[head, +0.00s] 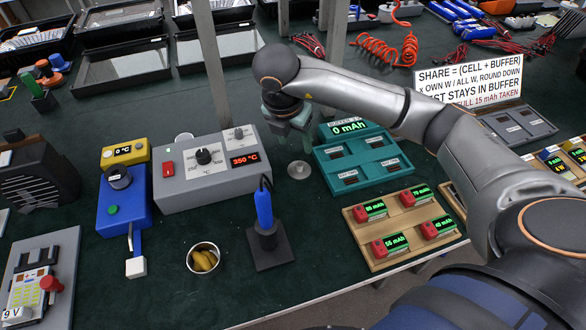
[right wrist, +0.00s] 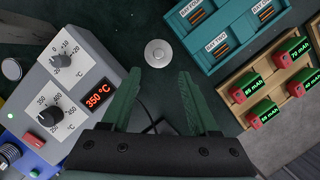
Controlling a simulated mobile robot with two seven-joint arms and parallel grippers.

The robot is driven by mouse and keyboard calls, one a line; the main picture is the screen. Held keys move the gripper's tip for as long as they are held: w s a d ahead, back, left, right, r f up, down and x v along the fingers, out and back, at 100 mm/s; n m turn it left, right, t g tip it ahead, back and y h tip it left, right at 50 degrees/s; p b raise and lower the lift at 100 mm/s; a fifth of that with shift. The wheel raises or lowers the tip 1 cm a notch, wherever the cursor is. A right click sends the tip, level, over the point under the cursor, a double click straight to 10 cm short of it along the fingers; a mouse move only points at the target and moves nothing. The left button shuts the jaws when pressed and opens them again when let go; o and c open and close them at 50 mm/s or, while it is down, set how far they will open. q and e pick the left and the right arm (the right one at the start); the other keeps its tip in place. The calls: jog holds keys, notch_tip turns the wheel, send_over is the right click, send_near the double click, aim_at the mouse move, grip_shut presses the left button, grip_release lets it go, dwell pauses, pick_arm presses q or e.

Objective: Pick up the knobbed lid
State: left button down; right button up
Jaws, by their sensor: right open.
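The knobbed lid (head: 299,170) is a small round pale-grey disc with a knob at its centre. It lies flat on the dark green bench top, between the grey heater box and the teal buffer tray. It also shows in the right wrist view (right wrist: 158,53), just beyond the fingertips and between their lines. My right gripper (head: 291,122) is above the bench behind the lid in the head view, apart from it. In the right wrist view its green fingers (right wrist: 157,78) are spread with nothing between them. My left gripper is not in view.
The grey box (head: 205,185) reading 350 °C stands left of the lid. The teal tray (head: 340,160) is to the right, with a wooden cell tray (head: 390,255) in front of it. A blue-handled iron in its stand (head: 270,250) and a cup (head: 191,262) stand nearer the front edge.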

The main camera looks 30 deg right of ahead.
send_over(299, 164)
jog(key=s+a, duration=0.1)
notch_tip(299, 164, down, 5)
jog(key=shift+s+a+f, duration=0.1)
jog(key=shift+s+a, duration=0.05)
jog(key=shift+x, duration=2.7)
jog(key=shift+a, duration=0.15)
jog(key=shift+c, duration=0.2)
grip_shut()
